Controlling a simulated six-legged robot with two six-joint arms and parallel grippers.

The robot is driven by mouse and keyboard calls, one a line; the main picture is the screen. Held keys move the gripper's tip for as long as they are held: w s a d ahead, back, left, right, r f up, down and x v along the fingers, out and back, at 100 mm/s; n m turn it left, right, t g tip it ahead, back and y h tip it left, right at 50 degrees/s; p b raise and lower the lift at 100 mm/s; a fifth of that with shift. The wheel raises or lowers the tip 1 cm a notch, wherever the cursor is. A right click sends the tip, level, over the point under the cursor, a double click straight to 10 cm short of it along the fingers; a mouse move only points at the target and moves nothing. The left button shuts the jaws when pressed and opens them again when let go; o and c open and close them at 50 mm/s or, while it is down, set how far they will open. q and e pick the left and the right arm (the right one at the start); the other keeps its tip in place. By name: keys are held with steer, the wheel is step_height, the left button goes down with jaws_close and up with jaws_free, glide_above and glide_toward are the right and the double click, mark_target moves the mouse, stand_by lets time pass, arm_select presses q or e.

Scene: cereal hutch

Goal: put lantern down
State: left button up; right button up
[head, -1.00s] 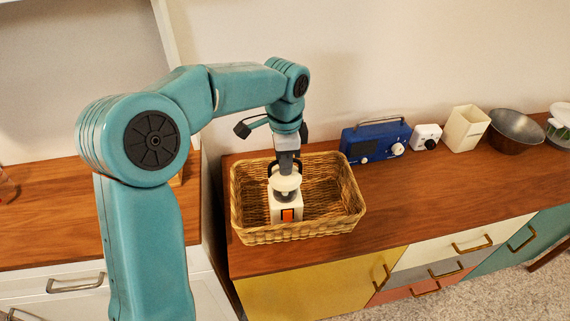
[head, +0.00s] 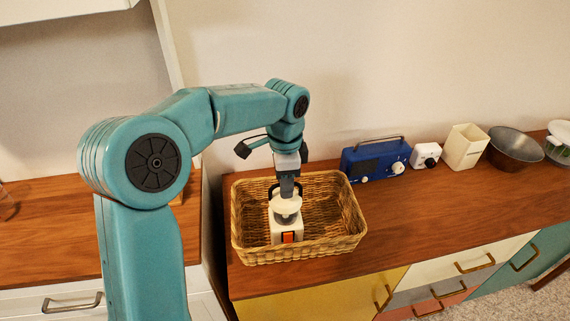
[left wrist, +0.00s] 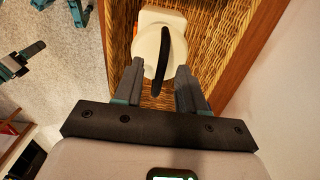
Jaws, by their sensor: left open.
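The lantern (head: 287,231) is white with an orange patch on its front and a dark handle. It stands upright inside the wicker basket (head: 345,247), toward the left side. My left gripper (head: 286,192) points down over the lantern's top. In the left wrist view the gripper (left wrist: 161,75) is open, with its fingers on either side of the dark handle (left wrist: 163,48) and a gap to it. The lantern's pale body (left wrist: 150,18) shows beyond the fingertips. My right gripper is not in view.
The basket sits on a wooden sideboard (head: 420,208). To its right stand a blue radio (head: 375,160), a small white box with a dark dial (head: 426,156), a cream container (head: 464,147) and a metal bowl (head: 514,149). The sideboard's front right stretch is clear.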

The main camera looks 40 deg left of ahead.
arm_select(q)
step_height(320, 180, up, 11)
steer(key=p, duration=0.1)
steer(key=shift+s, duration=0.1)
stand_by(0.6)
